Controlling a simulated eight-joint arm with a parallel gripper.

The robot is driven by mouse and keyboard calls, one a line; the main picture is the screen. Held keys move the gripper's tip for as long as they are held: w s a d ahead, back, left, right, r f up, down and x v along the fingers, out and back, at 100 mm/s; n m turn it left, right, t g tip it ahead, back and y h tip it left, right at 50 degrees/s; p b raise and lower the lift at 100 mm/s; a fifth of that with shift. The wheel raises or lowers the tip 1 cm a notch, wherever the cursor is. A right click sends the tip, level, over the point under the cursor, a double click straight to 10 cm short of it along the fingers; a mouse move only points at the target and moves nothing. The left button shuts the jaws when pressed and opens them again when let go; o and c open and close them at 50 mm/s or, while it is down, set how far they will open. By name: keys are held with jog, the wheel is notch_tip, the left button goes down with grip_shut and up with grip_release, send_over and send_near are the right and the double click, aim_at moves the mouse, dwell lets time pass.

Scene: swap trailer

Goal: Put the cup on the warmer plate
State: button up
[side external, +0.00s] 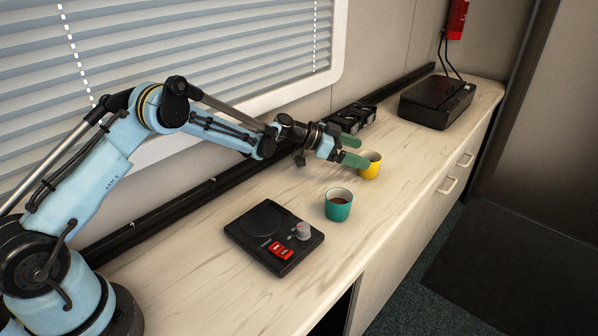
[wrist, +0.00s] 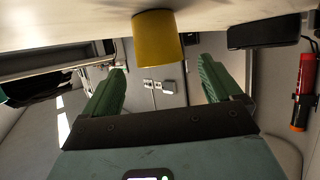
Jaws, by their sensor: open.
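A yellow cup (side external: 371,166) stands upright on the counter. A teal cup (side external: 338,205) with dark brown contents stands nearer the front. The black warmer (side external: 258,247) lies flat to the left of the teal cup, and its round plate (side external: 264,218) is bare. My gripper (side external: 357,151) is open, its green fingers just left of and behind the yellow cup. In the wrist view, the yellow cup (wrist: 157,40) hangs from the top of the upside-down picture, between the lines of the two open fingers (wrist: 162,72). Nothing is between the fingertips. I cannot tell whether a finger touches it.
The warmer has a grey knob (side external: 303,231) and a red switch (side external: 281,250). A black box with cables (side external: 436,101) stands at the far right end of the counter (side external: 290,195). A black rail runs along the wall.

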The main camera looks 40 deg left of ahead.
jog(key=shift+x, duration=1.45)
jog(key=c, duration=1.3)
jog(key=shift+r, duration=0.2)
jog(key=shift+r, duration=0.75)
jog(key=shift+s+d+r, duration=1.15)
jog(key=shift+d+r, duration=0.35)
jog(key=shift+d, duration=0.05)
jog(key=shift+s+d+r, duration=1.15)
jog(key=shift+d+r, duration=0.4)
jog(key=shift+s+d+r, duration=1.15)
jog(key=shift+d+r, duration=0.35)
jog(key=shift+d, duration=0.05)
